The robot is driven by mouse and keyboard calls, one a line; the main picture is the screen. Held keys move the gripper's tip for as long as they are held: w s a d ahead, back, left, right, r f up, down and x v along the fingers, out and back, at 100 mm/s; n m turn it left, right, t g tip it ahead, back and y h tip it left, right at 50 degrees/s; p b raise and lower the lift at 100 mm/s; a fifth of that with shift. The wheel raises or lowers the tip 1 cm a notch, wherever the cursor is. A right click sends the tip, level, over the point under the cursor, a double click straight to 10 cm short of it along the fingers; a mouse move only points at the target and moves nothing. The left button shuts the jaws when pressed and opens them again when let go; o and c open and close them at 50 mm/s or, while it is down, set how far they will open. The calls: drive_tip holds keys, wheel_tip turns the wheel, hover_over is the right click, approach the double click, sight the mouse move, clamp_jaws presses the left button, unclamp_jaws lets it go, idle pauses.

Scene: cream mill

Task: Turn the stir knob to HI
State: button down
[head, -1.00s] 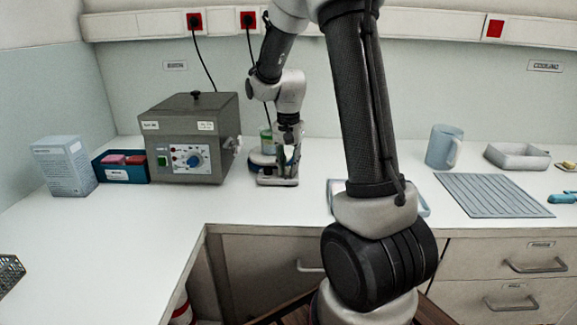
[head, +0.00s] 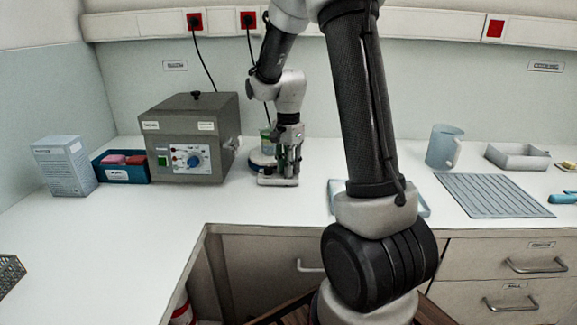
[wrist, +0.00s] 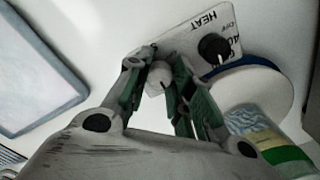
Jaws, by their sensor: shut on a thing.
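The stir knob (wrist: 158,78) is a small pale knob with a dark pointer line, on the front panel of the stirrer hotplate (head: 275,182). My gripper (wrist: 157,76) is shut on it, one finger on each side. The gripper (head: 284,170) also shows at the stirrer's front in the head view. A black knob (wrist: 213,47) beside it sits by the HEAT lettering. The stir scale is mostly hidden by the fingers, so I cannot read the setting. A vessel with a green band (wrist: 285,155) is by the round top plate (wrist: 258,88).
A grey bath unit (head: 190,130) with its own blue dial stands left of the stirrer. A blue tray (wrist: 35,70) lies on the counter close to the gripper. A jug (head: 444,147) and a ribbed mat (head: 493,195) are farther right.

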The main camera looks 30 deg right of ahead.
idle(0.3)
drive_tip(key=c, duration=1.2)
unclamp_jaws()
wheel_tip(320, 180, up, 12)
